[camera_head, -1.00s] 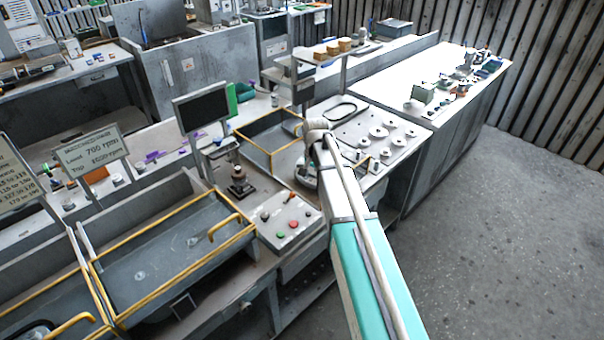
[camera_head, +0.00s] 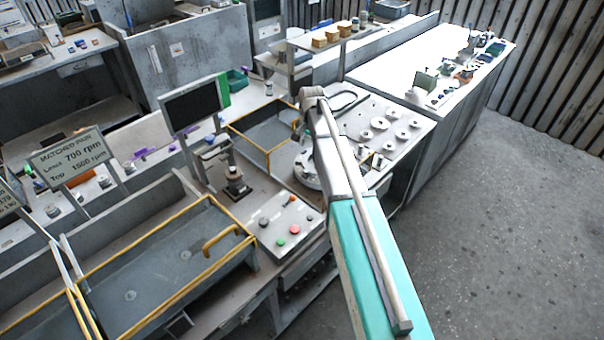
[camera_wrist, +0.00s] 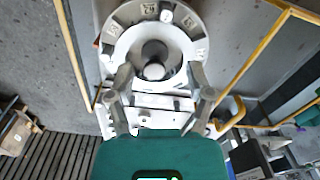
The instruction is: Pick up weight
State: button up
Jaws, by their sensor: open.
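In the wrist view my gripper (camera_wrist: 159,76) is open, its two fingers spread on either side of a round pale dial (camera_wrist: 191,52) with numbers around its rim. A dark hollow hub with a small pale round piece (camera_wrist: 154,71) lies between the fingertips; I cannot tell if it is a weight. In the head view the dial (camera_head: 304,174) is partly hidden by my arm, and my gripper is hard to make out there. Several round metal pieces, possibly weights (camera_head: 379,124), lie on a pale board.
A yellow-railed tray (camera_head: 268,132) borders the dial on the left. A control box with coloured buttons (camera_head: 287,222) and a monitor (camera_head: 194,104) stand further left. A white-topped bench (camera_head: 410,73) is at the right, with open floor beyond.

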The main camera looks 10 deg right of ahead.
aim_at(306, 171)
jog(key=shift+a, duration=0.3)
jog(key=shift+f, duration=0.15)
notch_tip(306, 171, down, 8)
jog(key=b, duration=0.8)
jog(key=shift+a+f+b, duration=0.15)
jog(key=shift+b, duration=0.2)
jog(key=shift+w+a+f+b, duration=0.1)
jog(key=shift+f+b, duration=1.2)
jog(key=shift+w+a+f+b, duration=0.1)
jog(key=shift+f+b, duration=1.2)
jog(key=shift+c, duration=0.2)
grip_shut()
